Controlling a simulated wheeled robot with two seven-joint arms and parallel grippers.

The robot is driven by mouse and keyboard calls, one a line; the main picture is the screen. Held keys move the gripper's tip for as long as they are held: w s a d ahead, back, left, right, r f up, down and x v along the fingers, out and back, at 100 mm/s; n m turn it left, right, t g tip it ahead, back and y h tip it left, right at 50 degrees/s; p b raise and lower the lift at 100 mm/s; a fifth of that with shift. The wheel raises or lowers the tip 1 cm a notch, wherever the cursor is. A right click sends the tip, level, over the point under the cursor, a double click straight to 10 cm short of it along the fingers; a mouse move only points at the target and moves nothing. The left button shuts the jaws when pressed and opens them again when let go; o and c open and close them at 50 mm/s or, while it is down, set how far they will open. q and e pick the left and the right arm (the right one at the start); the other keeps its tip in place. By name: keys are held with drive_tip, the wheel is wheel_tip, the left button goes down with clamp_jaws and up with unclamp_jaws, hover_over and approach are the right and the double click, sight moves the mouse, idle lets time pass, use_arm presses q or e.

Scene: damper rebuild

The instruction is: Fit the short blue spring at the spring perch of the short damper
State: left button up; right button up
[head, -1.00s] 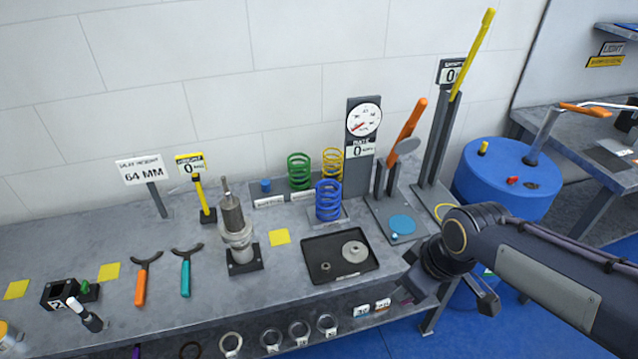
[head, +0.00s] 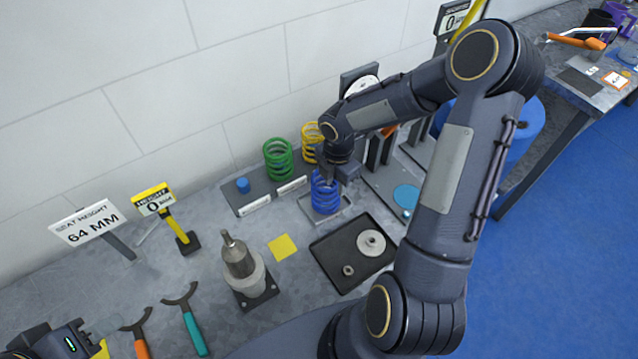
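The short blue spring (head: 325,198) stands upright on a small grey plate right of the green spring. My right gripper (head: 337,178) points down at the spring's top right; its fingertips overlap the coils, and I cannot tell whether they are closed on it. The short damper (head: 242,268) stands upright on a dark square base, its rod pointing up and its light collar bare of any spring. My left gripper (head: 100,328) is at the lower left edge, partly cut off, over the bench near the pliers-like tools; its opening is unclear.
A green spring (head: 279,160) and a yellow spring (head: 311,140) stand behind. A black tray (head: 330,258) with round metal parts lies right of the damper. A yellow square (head: 282,247) lies between. My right arm covers the bench's right side.

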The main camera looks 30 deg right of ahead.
sight(333, 196)
wheel_tip(333, 196, down, 7)
drive_tip(key=shift+w+a+p, duration=0.1)
drive_tip(key=shift+p, duration=0.2)
clamp_jaws()
idle(0.3)
